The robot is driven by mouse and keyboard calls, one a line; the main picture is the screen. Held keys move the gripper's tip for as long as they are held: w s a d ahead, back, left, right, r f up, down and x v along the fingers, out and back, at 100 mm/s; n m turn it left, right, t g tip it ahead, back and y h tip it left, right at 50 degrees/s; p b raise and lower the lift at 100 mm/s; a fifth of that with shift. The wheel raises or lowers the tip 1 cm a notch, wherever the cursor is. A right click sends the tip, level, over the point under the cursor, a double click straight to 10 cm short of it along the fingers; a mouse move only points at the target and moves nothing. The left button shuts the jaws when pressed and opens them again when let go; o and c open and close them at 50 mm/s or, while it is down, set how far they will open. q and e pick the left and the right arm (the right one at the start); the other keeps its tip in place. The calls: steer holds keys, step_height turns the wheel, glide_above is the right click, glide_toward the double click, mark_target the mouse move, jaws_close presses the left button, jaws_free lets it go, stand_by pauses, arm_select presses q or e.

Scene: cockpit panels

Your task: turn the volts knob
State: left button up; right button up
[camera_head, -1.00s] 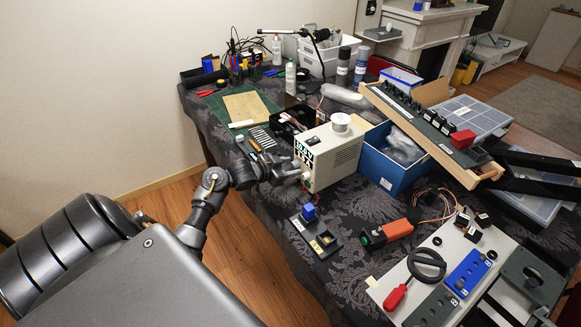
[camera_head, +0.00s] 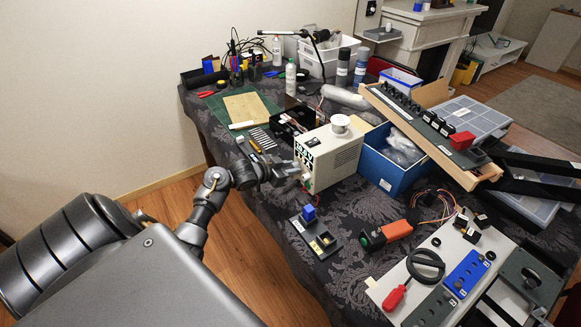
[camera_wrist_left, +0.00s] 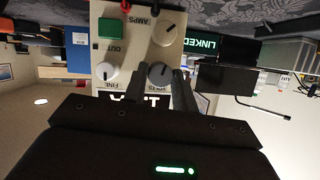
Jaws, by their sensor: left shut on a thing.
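The power supply (camera_head: 335,156) is a cream box with a lit display on its front, standing near the table's left edge. In the left wrist view its front panel (camera_wrist_left: 130,45) appears upside down. The volts knob (camera_wrist_left: 160,71) is light with a dark pointer line, and its label is below it. My left gripper (camera_head: 294,172) is at the front of the supply. In the left wrist view its fingers (camera_wrist_left: 162,84) are shut on the volts knob, one at each side. In the head view the knob is hidden by the gripper. My right gripper is not in view.
The fine knob (camera_wrist_left: 106,71), amps knob (camera_wrist_left: 164,34) and green output button (camera_wrist_left: 110,28) are close by on the panel.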

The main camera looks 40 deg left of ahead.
arm_select(q)
steer(key=n+p, duration=0.1)
steer(key=h+p, duration=0.1)
steer(key=p, duration=0.1)
steer(key=shift+a+r+n+g, duration=0.15)
steer(key=shift+r+n+g, duration=0.15)
steer(key=shift+n, duration=0.1)
steer(key=shift+a+f+n+h+p, duration=0.1)
steer(key=shift+f+n+h+p, duration=0.1)
steer(key=shift+n+h+p, duration=0.55)
steer(key=shift+w+f+n+g+h, duration=0.1)
steer(key=shift+n+g+h, duration=0.3)
steer(key=shift+n, duration=0.35)
steer(key=shift+h, duration=0.25)
steer(key=o, duration=1)
steer(key=v, duration=1.1)
